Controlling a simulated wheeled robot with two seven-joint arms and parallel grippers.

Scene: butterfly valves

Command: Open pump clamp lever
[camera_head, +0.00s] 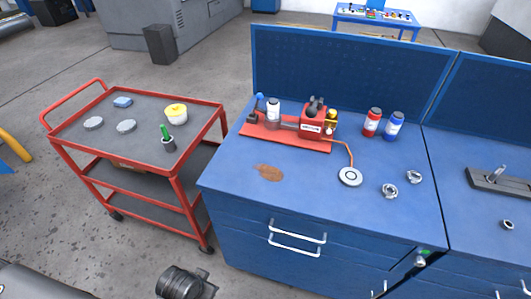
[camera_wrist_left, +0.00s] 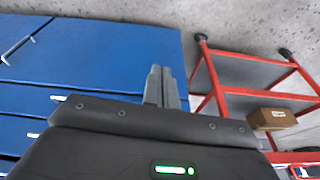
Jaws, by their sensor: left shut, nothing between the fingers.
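A pump (camera_head: 315,117) with a dark top and red body sits on a red base plate (camera_head: 285,139) on the blue workbench in the head view. At the plate's left end is a small dark clamp with an upright blue-tipped lever (camera_head: 260,103). A white bottle (camera_head: 273,110) stands between lever and pump. My left gripper (camera_wrist_left: 164,86) shows in the left wrist view, its two grey fingers together and empty. It points past the blue cabinet's side and the red cart, apart from the lever. I do not see my right gripper.
The blue workbench (camera_head: 226,175) has a brown stain (camera_head: 270,172), a round white gauge (camera_head: 350,177), red (camera_head: 373,122) and blue (camera_head: 394,126) bottles, and metal rings (camera_head: 390,191). A red cart (camera_head: 62,141) stands left, carrying small items. A narrow gap separates cart and bench.

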